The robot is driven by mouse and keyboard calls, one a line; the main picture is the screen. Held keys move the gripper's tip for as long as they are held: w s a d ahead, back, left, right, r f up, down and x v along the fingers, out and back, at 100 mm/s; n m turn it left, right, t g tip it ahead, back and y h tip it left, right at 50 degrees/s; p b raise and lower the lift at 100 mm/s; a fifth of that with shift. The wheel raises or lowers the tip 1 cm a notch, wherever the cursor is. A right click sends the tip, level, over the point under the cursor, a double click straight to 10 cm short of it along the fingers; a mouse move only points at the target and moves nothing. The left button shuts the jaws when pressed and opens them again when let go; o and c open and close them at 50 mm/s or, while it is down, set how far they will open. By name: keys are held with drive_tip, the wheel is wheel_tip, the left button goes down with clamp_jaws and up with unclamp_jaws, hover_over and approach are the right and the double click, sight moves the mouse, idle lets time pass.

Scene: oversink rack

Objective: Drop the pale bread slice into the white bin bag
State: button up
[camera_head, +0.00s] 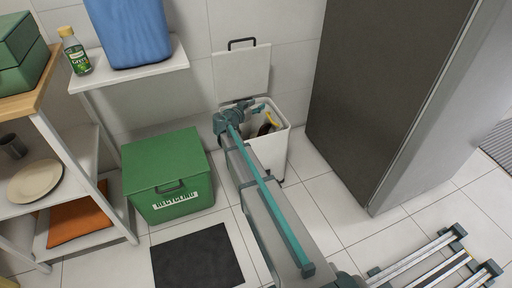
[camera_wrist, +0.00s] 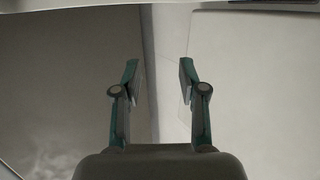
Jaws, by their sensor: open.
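The white bin (camera_head: 274,154) stands against the back wall with its lid (camera_head: 242,75) raised. A yellow item (camera_head: 272,119) and a dark item (camera_head: 265,129) show inside it. My gripper (camera_head: 259,107) is over the bin's opening, at its back part. In the wrist view my gripper (camera_wrist: 158,75) is open, with its two fingers apart and pale surfaces beyond them. I cannot make out the pale bread slice in either view. My arm hides the bin's left part, and I cannot tell the bag from the bin's wall.
A green recycling box (camera_head: 165,172) stands left of the bin, with a dark mat (camera_head: 198,258) in front. A tall dark cabinet (camera_head: 385,90) is close on the right. A white shelf (camera_head: 130,68) with a blue object (camera_head: 130,30) and a green bottle (camera_head: 75,52) is at left.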

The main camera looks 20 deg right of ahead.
wheel_tip(320, 180, up, 10)
idle(0.6)
idle(0.4)
